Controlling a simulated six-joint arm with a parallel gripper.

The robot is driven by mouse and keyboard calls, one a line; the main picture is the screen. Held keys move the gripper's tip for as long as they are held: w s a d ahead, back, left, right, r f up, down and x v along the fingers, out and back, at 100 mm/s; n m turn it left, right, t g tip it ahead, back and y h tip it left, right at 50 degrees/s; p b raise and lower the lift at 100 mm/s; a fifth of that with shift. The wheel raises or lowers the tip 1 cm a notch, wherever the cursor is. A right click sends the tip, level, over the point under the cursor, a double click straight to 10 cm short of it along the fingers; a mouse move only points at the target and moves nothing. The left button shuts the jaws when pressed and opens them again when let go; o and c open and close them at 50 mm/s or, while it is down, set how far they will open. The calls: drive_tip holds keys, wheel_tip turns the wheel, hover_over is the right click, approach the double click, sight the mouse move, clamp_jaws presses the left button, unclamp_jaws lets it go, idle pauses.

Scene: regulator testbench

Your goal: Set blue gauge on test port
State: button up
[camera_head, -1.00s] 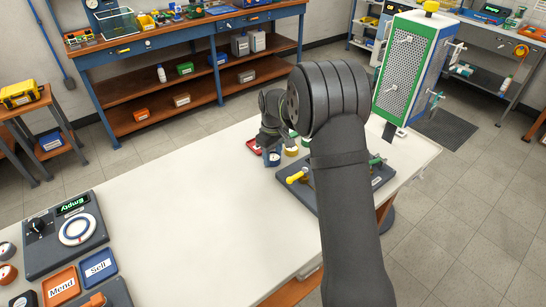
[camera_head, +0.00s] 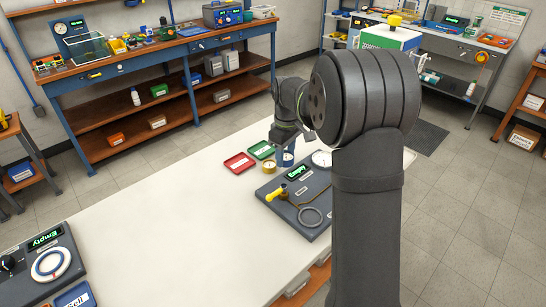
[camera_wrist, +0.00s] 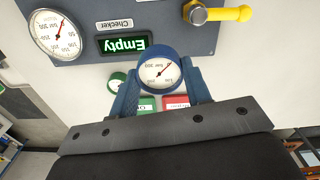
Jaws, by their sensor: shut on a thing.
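The blue gauge (camera_wrist: 160,70), with a white dial, is between the two fingers of my gripper (camera_wrist: 160,84) in the wrist view. My gripper is shut on its blue rim, with the dial facing the camera. In the head view my gripper (camera_head: 286,146) and the blue gauge (camera_head: 288,159) are just behind the dark checker board (camera_head: 312,184). The board bears an "Empty" display (camera_wrist: 123,44), a white dial gauge (camera_wrist: 57,34) and a yellow-handled valve (camera_wrist: 222,14).
A red tray (camera_head: 239,163), a green tray (camera_head: 261,150) and a yellow-rimmed gauge (camera_head: 268,166) are close to the left of my gripper. A green gauge (camera_wrist: 116,82) shows beside it in the wrist view.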

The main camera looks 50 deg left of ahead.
sight(310, 217)
drive_tip(key=s+d+m, duration=0.1)
drive_tip(key=d, duration=0.4)
drive_tip(key=s+d+f+m, duration=0.1)
drive_tip(key=s+d, duration=0.1)
drive_tip(key=d, duration=0.3)
drive_tip(key=s+d+f, duration=0.1)
drive_tip(key=d, duration=0.3)
drive_tip(key=shift+s+d+m, duration=0.35)
drive_tip(key=shift+d+m, duration=0.05)
drive_tip(key=shift+s+d+f, duration=0.15)
drive_tip(key=shift+d+f, duration=0.05)
drive_tip(key=shift+d, duration=0.05)
drive_tip(key=shift+f, duration=2.3)
drive_tip(key=shift+f, duration=0.5)
drive_tip(key=o, duration=1.5)
drive_tip(key=shift+r, duration=4)
